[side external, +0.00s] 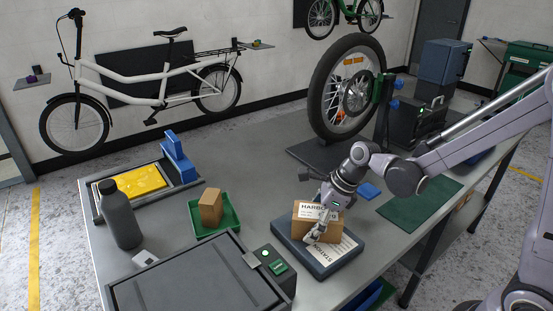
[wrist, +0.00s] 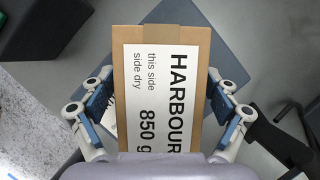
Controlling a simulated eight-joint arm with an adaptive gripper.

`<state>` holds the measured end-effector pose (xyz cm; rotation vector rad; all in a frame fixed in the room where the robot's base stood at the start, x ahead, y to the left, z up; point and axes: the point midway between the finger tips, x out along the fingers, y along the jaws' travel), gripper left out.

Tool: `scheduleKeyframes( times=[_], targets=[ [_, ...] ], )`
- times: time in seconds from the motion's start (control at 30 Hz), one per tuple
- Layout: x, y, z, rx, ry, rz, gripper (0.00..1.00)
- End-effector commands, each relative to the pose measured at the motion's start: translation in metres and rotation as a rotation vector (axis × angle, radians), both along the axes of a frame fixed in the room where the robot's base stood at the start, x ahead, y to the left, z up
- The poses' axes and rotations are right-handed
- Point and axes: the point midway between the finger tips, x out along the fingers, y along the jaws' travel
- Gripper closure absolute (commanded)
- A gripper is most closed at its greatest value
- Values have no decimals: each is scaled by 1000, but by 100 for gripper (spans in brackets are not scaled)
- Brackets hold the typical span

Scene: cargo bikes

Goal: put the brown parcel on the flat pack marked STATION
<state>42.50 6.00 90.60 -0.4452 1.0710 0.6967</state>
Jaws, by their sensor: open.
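The brown parcel (side external: 302,228) sits on the dark blue-grey flat pack (side external: 293,251), whose white label reads STATION. The parcel's top label reads HARBOUR, and in the wrist view the parcel (wrist: 119,60) also shows "this side side dry" and 850 g. My gripper (side external: 322,222) is low over the parcel. In the wrist view my gripper (wrist: 160,103) is open, with one blue-padded finger on each side of the parcel. A small gap shows at each side. The flat pack (wrist: 188,14) shows under the parcel; its label is mostly hidden there.
A smaller brown box (side external: 210,208) stands in a green tray (side external: 228,222) to the left. A dark bottle (side external: 119,215), a yellow pad (side external: 141,181) and a grey lidded case (side external: 190,280) stand farther left. A wheel on a stand (side external: 347,87) rises behind. A green mat (side external: 420,202) lies right.

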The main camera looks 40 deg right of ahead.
Motion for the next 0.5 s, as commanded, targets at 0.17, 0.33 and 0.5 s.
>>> scheduleKeyframes(
  times=[0.17,0.33,0.5],
  targets=[
    [-7,-7,19,0,0,-3,12],
    [-15,-15,43,0,0,-2,12],
    [-23,-23,67,0,1,-2,12]
  ],
)
